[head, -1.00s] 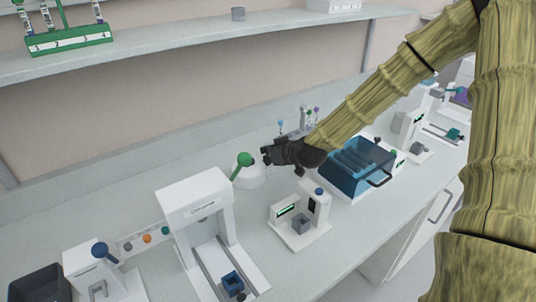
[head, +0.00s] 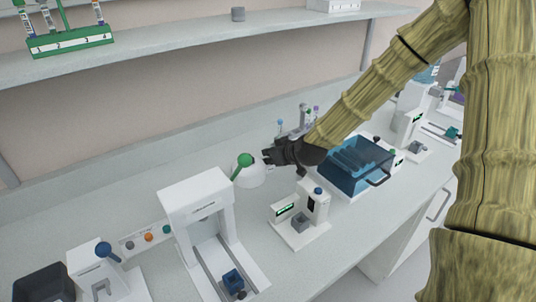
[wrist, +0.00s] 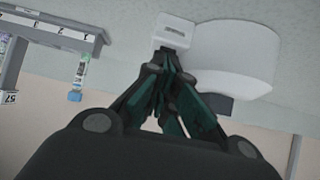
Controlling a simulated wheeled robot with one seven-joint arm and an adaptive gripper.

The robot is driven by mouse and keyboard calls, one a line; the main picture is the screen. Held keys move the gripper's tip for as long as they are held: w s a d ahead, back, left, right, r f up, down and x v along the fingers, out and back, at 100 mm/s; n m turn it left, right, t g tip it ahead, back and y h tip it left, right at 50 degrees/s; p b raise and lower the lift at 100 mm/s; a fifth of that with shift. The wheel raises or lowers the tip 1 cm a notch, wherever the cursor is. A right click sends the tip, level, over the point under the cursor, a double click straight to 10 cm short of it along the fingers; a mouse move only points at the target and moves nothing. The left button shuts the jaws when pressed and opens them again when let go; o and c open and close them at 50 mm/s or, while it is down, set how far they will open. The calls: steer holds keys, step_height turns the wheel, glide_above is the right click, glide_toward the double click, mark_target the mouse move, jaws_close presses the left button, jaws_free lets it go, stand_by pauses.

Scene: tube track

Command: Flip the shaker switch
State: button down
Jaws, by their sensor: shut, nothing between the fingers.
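A large white round body (wrist: 235,55) sits right beside that box. I cannot tell for sure whether this box carries the shaker switch; no switch lever shows clearly.
A numbered rack (wrist: 50,30) with a blue-capped tube (wrist: 77,80) is at the left of the wrist view. A white arch-shaped machine (head: 197,192), a small white device with a display (head: 287,210) and a blue transparent box (head: 355,165) stand around my gripper.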

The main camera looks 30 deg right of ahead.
steer(key=shift+s, duration=0.15)
steer(key=shift+r+p, duration=0.55)
steer(key=shift+p, duration=0.05)
steer(key=v, duration=1.2)
steer(key=shift+r, duration=0.3)
steer(key=shift+d, duration=0.1)
steer(key=shift+b, duration=0.4)
